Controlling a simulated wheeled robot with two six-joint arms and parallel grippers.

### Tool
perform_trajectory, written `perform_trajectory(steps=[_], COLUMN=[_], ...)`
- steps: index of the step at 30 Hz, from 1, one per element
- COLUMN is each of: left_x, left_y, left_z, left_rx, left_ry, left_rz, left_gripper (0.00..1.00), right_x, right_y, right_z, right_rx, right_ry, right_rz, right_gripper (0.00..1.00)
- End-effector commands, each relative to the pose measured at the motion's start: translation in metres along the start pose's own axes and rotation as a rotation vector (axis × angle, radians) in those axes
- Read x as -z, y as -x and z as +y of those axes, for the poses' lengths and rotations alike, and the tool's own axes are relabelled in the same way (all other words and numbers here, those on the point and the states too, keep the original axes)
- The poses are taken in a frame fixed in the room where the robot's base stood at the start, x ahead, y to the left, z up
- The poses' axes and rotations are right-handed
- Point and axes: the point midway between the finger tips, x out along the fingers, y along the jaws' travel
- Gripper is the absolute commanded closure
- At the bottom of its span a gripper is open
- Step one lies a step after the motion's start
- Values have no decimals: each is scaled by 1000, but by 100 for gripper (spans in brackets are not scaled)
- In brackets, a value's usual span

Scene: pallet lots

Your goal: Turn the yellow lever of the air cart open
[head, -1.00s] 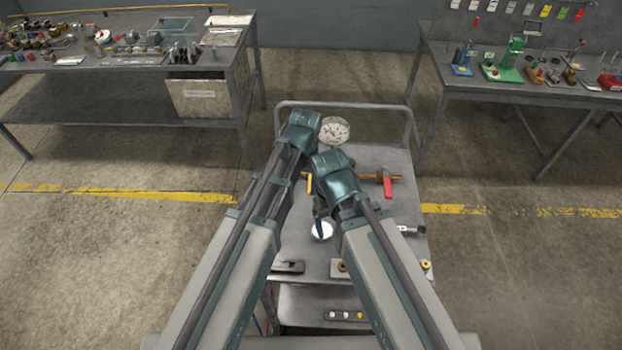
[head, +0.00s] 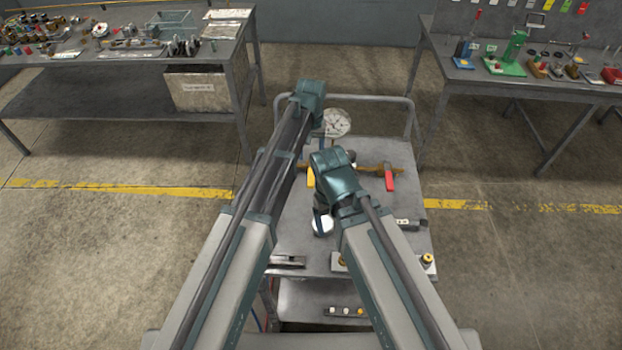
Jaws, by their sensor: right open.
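The air cart (head: 285,235) stands in front of me, a grey cart with a raised rail at its far end. The yellow lever (head: 311,178) shows as a small yellow piece just left of my right wrist, partly covered by it. A red lever (head: 389,181) sits on the brass pipe (head: 371,169) to the right. My right gripper (head: 321,205) is open, pointing down below and near the yellow lever; its fingertips are hard to make out. I cannot tell if it touches anything. My left arm reaches to the far rail, and its gripper is hidden behind its wrist.
A round gauge (head: 337,123) stands at the cart's far end, beside my left wrist. A white round dial (head: 322,224) lies near my right gripper. Brass fittings (head: 427,260) sit at the near right. Workbenches stand left and right, with clear floor around the cart.

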Motion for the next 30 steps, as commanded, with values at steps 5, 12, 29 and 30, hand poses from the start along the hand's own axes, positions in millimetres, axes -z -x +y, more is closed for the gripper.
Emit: perform_trajectory(steps=[5, 12, 29, 30], left_x=[0, 0, 0, 0], left_y=[-34, -68, -101, -101], left_z=[0, 0, 0, 0], left_rx=[0, 0, 0, 0], left_ry=[0, 0, 0, 0], left_rz=[0, 0, 0, 0], left_gripper=[40, 40, 40, 40], right_x=[2, 4, 6, 6], right_y=[-34, -68, -100, -100], right_z=[-3, -6, -10, -10], right_rx=[0, 0, 0, 0], right_ry=[-1, -1, -1, -1], right_rz=[0, 0, 0, 0], right_gripper=[16, 16, 16, 16])
